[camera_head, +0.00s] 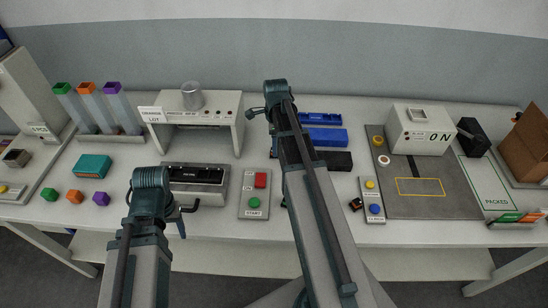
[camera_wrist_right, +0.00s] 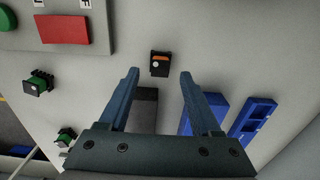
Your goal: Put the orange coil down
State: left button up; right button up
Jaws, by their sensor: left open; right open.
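A small black block with an orange top and a pale dot, which I take for the orange coil (camera_wrist_right: 160,68), appears to rest on the table in the right wrist view. It lies just beyond the fingertips of my right gripper (camera_wrist_right: 158,75), which is open and empty. In the head view my right arm hides that spot; its wrist (camera_head: 276,90) shows near the back of the table. Another small dark part with a bit of orange (camera_head: 356,204) lies right of my right arm. My left gripper (camera_head: 180,226) is over the front left, its fingers mostly hidden.
Blue bins (camera_head: 327,138) and a dark bin (camera_head: 334,161) stand right of my right arm. A red and green button panel (camera_head: 254,194) lies between my arms. Green parts (camera_wrist_right: 39,83) lie left in the wrist view. Bare table surrounds the coil.

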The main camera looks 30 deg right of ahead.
notch_tip(320, 180, down, 2)
jog(key=shift+f+b, duration=0.25)
jog(key=shift+b, duration=0.45)
jog(key=shift+r, duration=0.1)
grip_shut()
